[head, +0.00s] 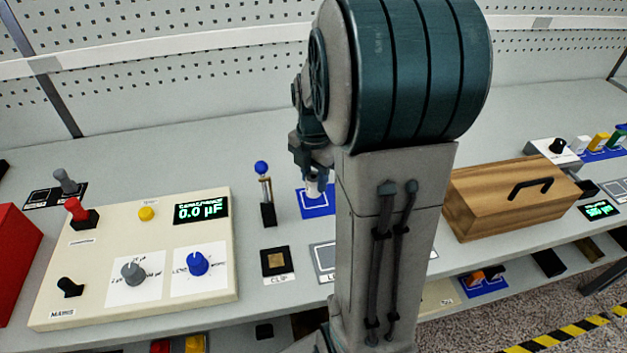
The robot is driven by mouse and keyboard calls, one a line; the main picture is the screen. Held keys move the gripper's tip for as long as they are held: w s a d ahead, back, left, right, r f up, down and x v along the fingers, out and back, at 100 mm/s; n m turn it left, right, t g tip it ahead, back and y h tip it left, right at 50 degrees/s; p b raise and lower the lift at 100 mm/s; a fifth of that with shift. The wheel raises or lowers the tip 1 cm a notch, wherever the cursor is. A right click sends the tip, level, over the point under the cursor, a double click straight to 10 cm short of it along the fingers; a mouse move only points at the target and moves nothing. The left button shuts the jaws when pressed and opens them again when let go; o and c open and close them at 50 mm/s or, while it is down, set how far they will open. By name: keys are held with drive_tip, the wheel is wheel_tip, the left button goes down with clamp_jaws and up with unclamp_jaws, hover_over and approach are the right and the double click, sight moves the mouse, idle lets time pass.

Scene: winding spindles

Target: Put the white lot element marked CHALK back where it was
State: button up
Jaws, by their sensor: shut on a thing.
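My gripper (314,177) is at mid-picture, partly hidden by my own arm link in front. It is shut on a small white element (312,188). The element is over or at a blue pad (316,207) with a white outline on the bench. I cannot tell whether the element touches the pad. No CHALK mark can be read on it. Another white element (579,144) stands beside yellow and green ones on a blue strip (603,153) at the far right.
A cream panel (115,258) with knobs and a display reading 0.0 µF lies left. A blue-knobbed lever (266,193) stands close left of my gripper. A wooden box (505,202) stands right. A red box (15,250) is at the left edge. The bench behind is clear.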

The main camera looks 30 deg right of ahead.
drive_tip(key=shift+f, duration=1)
drive_tip(key=shift+f, duration=0.15)
drive_tip(key=o, duration=1)
drive_tip(key=shift+o, duration=0.2)
